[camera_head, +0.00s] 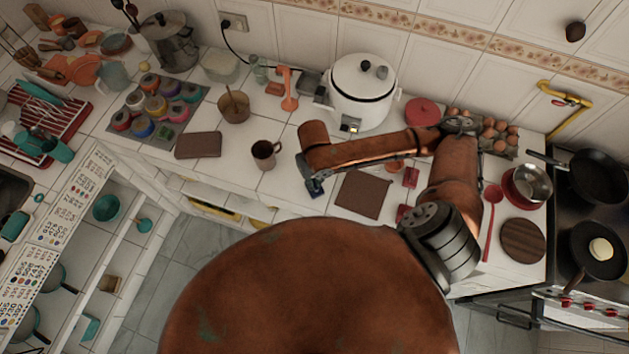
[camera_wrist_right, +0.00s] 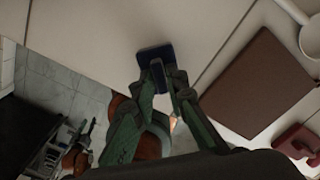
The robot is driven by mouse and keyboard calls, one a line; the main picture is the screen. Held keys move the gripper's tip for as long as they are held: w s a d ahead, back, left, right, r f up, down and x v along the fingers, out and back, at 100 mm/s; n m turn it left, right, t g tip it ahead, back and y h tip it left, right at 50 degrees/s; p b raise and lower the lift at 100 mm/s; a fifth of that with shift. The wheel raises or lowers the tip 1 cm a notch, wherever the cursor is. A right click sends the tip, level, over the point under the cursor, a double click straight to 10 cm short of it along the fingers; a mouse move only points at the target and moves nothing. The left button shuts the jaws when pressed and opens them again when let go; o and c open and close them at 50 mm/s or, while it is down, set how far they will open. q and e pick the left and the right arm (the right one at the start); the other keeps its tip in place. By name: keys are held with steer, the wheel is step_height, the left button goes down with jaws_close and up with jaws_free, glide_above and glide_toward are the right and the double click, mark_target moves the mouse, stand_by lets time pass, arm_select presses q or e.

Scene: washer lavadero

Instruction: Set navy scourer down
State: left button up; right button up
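The navy scourer (camera_wrist_right: 153,54) is a small dark blue block at the tips of my right gripper (camera_wrist_right: 163,78). In the right wrist view the two green fingers close on it from both sides. In the head view my right gripper (camera_head: 313,181) points down near the counter's front edge, with the navy scourer (camera_head: 317,190) small and partly covered below it. The scourer is over or on the pale tiled counter (camera_wrist_right: 105,35); whether it touches the tiles I cannot tell. My left gripper is out of view.
A brown square mat (camera_head: 362,195) lies right of the gripper, with red items beside it. A dark mug (camera_head: 265,155) stands to the left. A white cooker (camera_head: 361,92) stands behind. Bare tiles surround the scourer near the edge.

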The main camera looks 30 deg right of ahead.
steer(key=o, duration=0.4)
step_height(320, 180, up, 12)
steer(key=shift+r, duration=0.1)
stand_by(0.5)
